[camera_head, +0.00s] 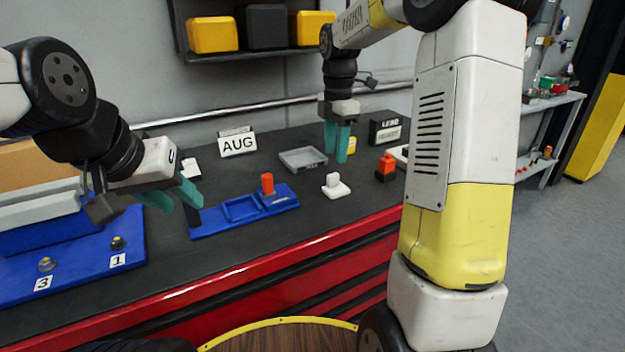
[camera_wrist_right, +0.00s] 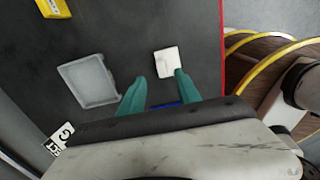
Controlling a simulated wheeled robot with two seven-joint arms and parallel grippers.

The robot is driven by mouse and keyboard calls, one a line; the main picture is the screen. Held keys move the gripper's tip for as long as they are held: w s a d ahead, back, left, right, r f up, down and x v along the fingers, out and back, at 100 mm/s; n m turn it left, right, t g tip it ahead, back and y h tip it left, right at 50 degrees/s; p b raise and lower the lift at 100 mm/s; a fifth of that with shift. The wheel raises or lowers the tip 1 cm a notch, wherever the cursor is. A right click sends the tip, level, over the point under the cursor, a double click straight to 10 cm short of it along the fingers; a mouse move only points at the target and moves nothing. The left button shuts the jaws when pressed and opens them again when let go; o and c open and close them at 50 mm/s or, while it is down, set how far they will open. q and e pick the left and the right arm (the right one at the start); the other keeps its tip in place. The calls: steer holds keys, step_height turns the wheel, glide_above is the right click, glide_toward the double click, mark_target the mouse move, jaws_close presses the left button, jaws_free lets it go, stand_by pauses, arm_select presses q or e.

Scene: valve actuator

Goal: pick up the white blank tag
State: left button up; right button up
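The white blank tag (camera_head: 336,187), a small white plate with a raised knob, sits on the dark bench top to the right of the blue tray. It also shows in the right wrist view (camera_wrist_right: 166,62), just beyond my fingertips. My right gripper (camera_head: 341,157) points down above the bench, behind the tag in the head view. In the right wrist view my right gripper (camera_wrist_right: 160,84) is open and empty, its teal fingers apart. My left gripper (camera_head: 179,203) is open and empty at the left end of the blue tray.
The blue tray (camera_head: 222,225) holds an orange-handled piece (camera_head: 267,184). A grey shallow bin (camera_head: 303,160) lies behind the tag. An orange-and-black block (camera_head: 385,168) stands to the right. An AUG sign (camera_head: 238,143) stands at the back. Bare bench surrounds the tag.

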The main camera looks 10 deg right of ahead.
mark_target(333, 174)
steer(key=shift+w+f, duration=0.1)
steer(key=shift+f, duration=0.3)
steer(key=f, duration=0.7)
steer(key=shift+s+a, duration=0.25)
jaws_close()
stand_by(0.8)
